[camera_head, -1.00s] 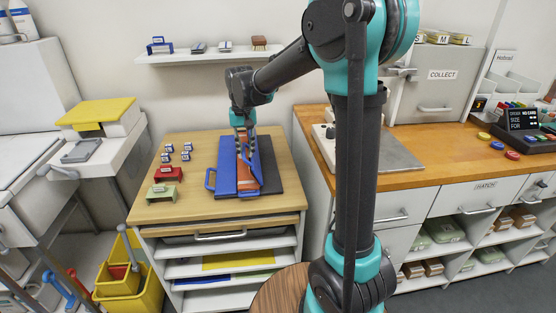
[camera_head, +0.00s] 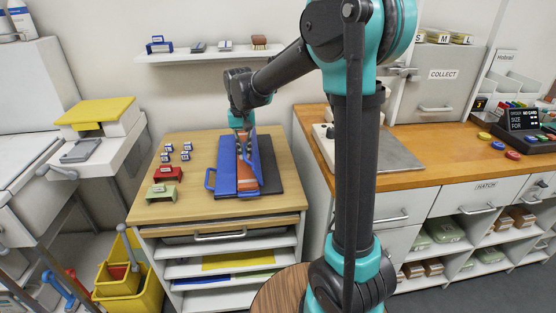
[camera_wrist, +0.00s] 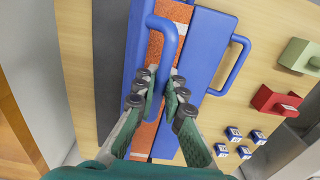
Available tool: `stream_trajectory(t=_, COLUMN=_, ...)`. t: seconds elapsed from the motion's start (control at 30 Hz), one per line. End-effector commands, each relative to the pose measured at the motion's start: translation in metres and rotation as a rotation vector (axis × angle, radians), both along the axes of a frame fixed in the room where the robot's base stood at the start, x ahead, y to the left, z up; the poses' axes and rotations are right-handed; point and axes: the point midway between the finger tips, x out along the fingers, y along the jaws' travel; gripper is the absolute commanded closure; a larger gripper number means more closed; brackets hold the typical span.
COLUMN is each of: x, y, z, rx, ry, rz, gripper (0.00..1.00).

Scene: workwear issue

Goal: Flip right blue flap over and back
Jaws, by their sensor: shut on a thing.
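The right blue flap (camera_head: 255,158) stands raised on edge over a dark board, beside an orange-brown strip (camera_head: 243,180). In the wrist view the flap (camera_wrist: 138,40) shows as a narrow blue edge at left, with its curved blue handle (camera_wrist: 168,36) towards the fingers. My gripper (camera_wrist: 164,88) is shut on this handle; the fingers hide part of it. In the head view my gripper (camera_head: 241,128) is at the flap's far part, its fingertips hard to make out. The left blue flap (camera_head: 226,160) lies flat, its handle at its outer side.
Red (camera_head: 167,174) and green (camera_head: 161,192) handled blocks and several small blue-white blocks (camera_head: 168,147) are on the wooden table (camera_head: 200,210) left of the board. A wall shelf (camera_head: 205,56) hangs behind. The wooden counter (camera_head: 400,163) is at right.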

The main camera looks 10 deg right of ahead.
Motion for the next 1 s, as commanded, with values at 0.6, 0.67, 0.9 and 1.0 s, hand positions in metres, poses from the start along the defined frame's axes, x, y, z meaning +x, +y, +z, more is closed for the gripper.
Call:
stream_trajectory(t=0.6, x=0.000, y=-0.047, z=0.007, rx=-0.002, ry=0.000, rz=-0.003, gripper=1.00)
stream_trajectory(t=0.67, x=0.000, y=-0.049, z=0.007, rx=-0.002, ry=0.000, rz=-0.002, gripper=1.00)
stream_trajectory(t=0.9, x=0.000, y=-0.065, z=0.005, rx=-0.002, ry=0.000, rz=-0.004, gripper=1.00)
stream_trajectory(t=1.0, x=0.000, y=-0.071, z=0.004, rx=-0.002, ry=0.000, rz=-0.002, gripper=1.00)
